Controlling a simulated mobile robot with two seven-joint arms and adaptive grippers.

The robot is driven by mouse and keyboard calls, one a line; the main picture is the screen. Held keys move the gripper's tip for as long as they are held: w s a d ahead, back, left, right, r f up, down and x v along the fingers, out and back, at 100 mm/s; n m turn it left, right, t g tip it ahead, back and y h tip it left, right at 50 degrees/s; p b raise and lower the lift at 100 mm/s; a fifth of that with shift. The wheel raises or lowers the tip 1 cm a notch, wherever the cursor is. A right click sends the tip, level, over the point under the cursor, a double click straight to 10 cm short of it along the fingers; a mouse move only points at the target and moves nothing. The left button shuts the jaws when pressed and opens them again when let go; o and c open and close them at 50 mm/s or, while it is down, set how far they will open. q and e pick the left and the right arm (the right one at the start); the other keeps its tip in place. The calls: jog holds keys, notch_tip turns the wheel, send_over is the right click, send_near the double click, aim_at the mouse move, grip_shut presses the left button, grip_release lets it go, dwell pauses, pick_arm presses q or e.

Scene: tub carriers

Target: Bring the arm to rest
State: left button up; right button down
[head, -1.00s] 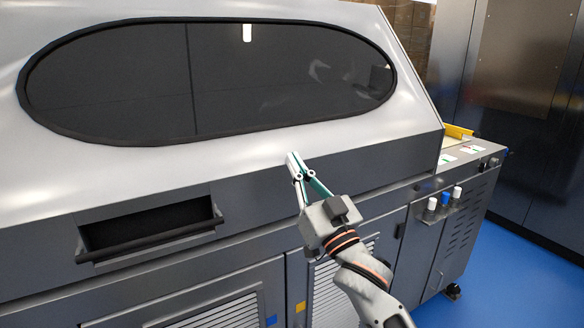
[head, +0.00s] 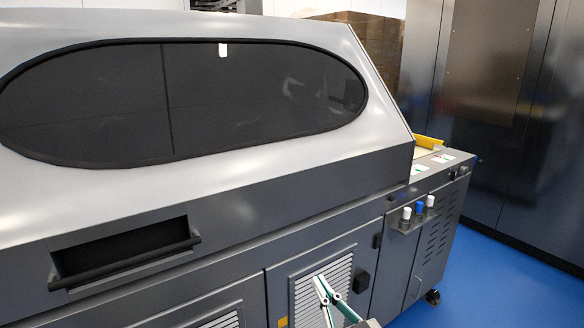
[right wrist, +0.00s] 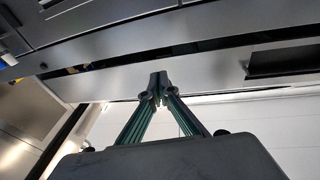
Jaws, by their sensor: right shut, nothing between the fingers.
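My right gripper (head: 322,284) is at the bottom of the head view, low in front of the machine's vented lower door (head: 308,290). Its fingers are together with nothing between them. Most of its arm is below the picture's edge. In the right wrist view the fingers (right wrist: 155,82) meet at their tips in front of the grey machine body. My left gripper is not in the head view.
A large grey machine (head: 230,205) with a dark oval window (head: 200,100) fills the left and middle. Its open slot with a handle (head: 125,255) is at lower left. Small bottles (head: 418,210) stand on a side bracket. Blue floor (head: 490,270) is clear at right.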

jog(key=s+d+f+g+h, duration=0.2)
jog(key=s+d+f, duration=0.2)
jog(key=s+f, duration=0.4)
jog(key=s+d+f+g+h+p, duration=0.1)
jog(key=s+d+f+g+h, duration=0.1)
jog(key=s+d+f, duration=0.3)
jog(key=s+d+f+g+h, duration=0.1)
jog(key=s+d+f+g, duration=0.2)
jog(key=s+f, duration=0.8)
notch_tip(320, 180, down, 7)
jog(key=shift+s+d+r+g+h+p, duration=0.2)
jog(key=shift+d+g+h+p, duration=0.15)
jog(key=shift+d, duration=0.55)
jog(key=shift+w, duration=0.1)
